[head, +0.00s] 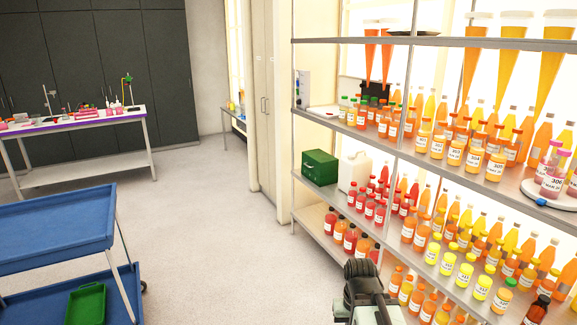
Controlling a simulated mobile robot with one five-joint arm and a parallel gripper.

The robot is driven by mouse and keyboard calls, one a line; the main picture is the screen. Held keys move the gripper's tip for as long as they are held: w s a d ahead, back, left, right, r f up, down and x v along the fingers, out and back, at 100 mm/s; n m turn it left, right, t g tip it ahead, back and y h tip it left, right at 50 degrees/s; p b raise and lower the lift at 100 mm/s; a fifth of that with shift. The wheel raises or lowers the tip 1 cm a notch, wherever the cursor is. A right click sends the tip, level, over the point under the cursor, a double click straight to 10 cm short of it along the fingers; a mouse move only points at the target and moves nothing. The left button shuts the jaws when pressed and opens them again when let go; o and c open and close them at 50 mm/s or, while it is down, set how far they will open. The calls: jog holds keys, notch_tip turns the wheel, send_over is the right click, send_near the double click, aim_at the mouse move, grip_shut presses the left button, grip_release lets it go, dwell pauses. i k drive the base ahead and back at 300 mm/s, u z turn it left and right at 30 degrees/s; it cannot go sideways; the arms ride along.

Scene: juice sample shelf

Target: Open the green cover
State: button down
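A green box (320,167) with a flat green top stands at the left end of the middle shelf level in the head view. Its top looks shut. A small dark spot shows on its front, too small to make out. Part of my arm shows at the bottom, right of the middle, in front of the lower shelf and well below the box. I see no gripper fingers on it. Nothing of mine touches the box.
A white canister (353,172) stands right beside the box. Several red bottles stand farther right, and juice bottles fill the shelf rack (440,165). A blue cart (58,226) with a green tray (86,304) is at left. The floor (215,240) between is clear.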

aim_at(322, 163)
jog(key=z, duration=0.1)
jog(key=i, duration=1.9)
jog(key=u, duration=0.45)
jog(key=i, duration=2)
jog(key=u, duration=1.1)
jog(key=k, duration=0.75)
jog(key=u, duration=0.25)
jog(key=i, duration=0.8)
jog(key=z, duration=0.2)
jog(key=k, duration=0.8)
